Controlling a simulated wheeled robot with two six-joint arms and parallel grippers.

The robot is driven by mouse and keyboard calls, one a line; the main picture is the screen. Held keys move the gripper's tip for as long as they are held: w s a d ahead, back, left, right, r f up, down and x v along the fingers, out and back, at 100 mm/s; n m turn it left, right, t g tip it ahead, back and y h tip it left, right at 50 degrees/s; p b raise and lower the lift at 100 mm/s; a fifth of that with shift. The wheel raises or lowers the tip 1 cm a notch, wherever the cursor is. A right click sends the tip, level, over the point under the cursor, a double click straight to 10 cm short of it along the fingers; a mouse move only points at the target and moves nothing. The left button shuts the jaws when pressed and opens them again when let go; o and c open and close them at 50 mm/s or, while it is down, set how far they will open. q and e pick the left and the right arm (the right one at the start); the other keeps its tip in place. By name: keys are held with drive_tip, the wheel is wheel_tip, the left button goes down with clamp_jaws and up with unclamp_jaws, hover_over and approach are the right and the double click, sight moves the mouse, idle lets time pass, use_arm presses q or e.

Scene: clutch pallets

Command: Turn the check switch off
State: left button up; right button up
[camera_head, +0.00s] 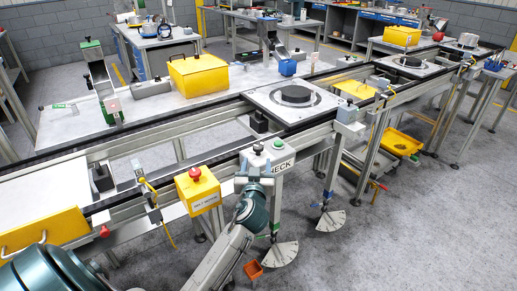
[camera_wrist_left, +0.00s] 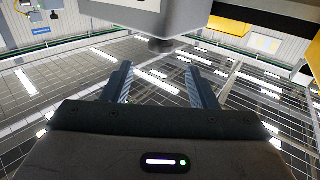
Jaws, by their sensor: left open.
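The check switch box (camera_head: 283,165) is a light grey box on the front rail of the line, with lettering on its front that is partly hidden by my gripper. A green button (camera_head: 278,144) and a dark knob (camera_head: 257,148) sit on its top. My left gripper (camera_head: 255,169) is open and empty, right in front of the box's left part. In the left wrist view the two fingers (camera_wrist_left: 155,70) stand apart, with a grey box (camera_wrist_left: 140,12) above them. Contact is not visible.
A yellow box with a red button (camera_head: 200,188) stands left of the gripper on the same rail. A pallet with a black disc (camera_head: 293,96) lies on the conveyor behind the switch box. A yellow bin (camera_head: 198,74) stands on the table behind. The floor at front right is clear.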

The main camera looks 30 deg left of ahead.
sight(258, 150)
use_arm(q)
drive_tip(key=p+x, duration=0.2)
drive_tip(key=x, duration=0.6)
drive_tip(key=shift+w+a, duration=0.2)
drive_tip(key=shift+w, duration=0.1)
drive_tip(key=shift+w+a, duration=0.2)
drive_tip(key=shift+w, duration=0.15)
use_arm(e)
drive_tip(key=shift+s+a+r, duration=0.2)
drive_tip(key=shift+s+r, duration=0.05)
drive_tip(key=shift+r, duration=0.35)
drive_tip(key=shift+s+a+r, duration=0.2)
drive_tip(key=shift+r, duration=0.35)
